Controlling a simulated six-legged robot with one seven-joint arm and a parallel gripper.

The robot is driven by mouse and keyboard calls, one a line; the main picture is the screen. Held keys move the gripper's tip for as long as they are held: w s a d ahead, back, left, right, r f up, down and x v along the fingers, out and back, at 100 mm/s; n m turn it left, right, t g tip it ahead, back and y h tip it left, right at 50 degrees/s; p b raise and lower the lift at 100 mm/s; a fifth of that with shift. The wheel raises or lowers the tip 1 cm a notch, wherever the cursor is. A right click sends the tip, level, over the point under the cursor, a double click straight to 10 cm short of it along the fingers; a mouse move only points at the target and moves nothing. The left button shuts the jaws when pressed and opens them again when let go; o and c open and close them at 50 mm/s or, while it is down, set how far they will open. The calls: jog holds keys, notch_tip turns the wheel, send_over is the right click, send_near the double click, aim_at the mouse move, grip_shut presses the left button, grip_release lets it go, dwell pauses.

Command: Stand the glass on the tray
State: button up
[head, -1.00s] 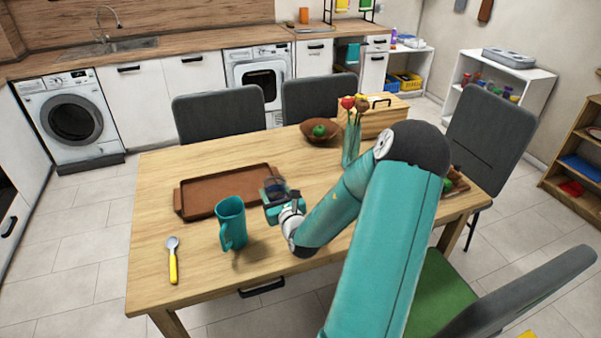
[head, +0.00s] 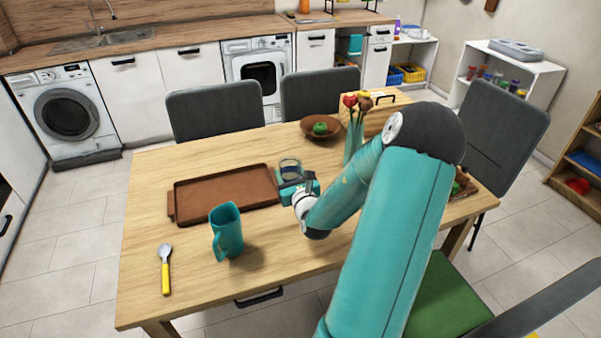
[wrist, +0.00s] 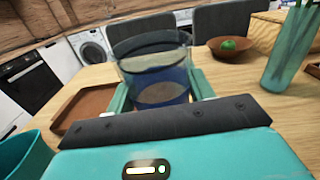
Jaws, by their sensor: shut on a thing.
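The glass (head: 290,166) is a clear tumbler with a bluish lower part. My gripper (head: 297,184) is shut on it near the tray's right end. In the wrist view the glass (wrist: 155,75) stands upright between the two teal fingers. Its base is partly hidden by my gripper, so I cannot tell how far it is above the table. The brown rectangular tray (head: 225,195) lies flat and empty on the wooden table. In the wrist view, part of the tray (wrist: 85,105) shows to the left of the glass.
A teal jug (head: 228,232) stands in front of the tray. A spoon with a yellow handle (head: 165,275) lies at the left. A brown bowl (head: 318,137) with a green fruit and a flower vase (head: 353,140) stand behind and right. Chairs surround the table.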

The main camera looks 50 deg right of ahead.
jog(key=shift+w+d+f, duration=0.2)
jog(key=shift+w+d, duration=0.25)
jog(key=shift+d, duration=0.5)
jog(key=w+d+f, duration=0.2)
jog(key=d+f, duration=0.1)
jog(key=w+d+f, duration=0.2)
jog(key=d+f, duration=0.1)
jog(key=d, duration=0.1)
jog(key=w+d+f, duration=0.3)
jog(key=d, duration=0.1)
jog(key=shift+f, duration=1.8)
jog(key=shift+f, duration=0.15)
jog(key=o, duration=1.1)
jog(key=shift+o, duration=0.2)
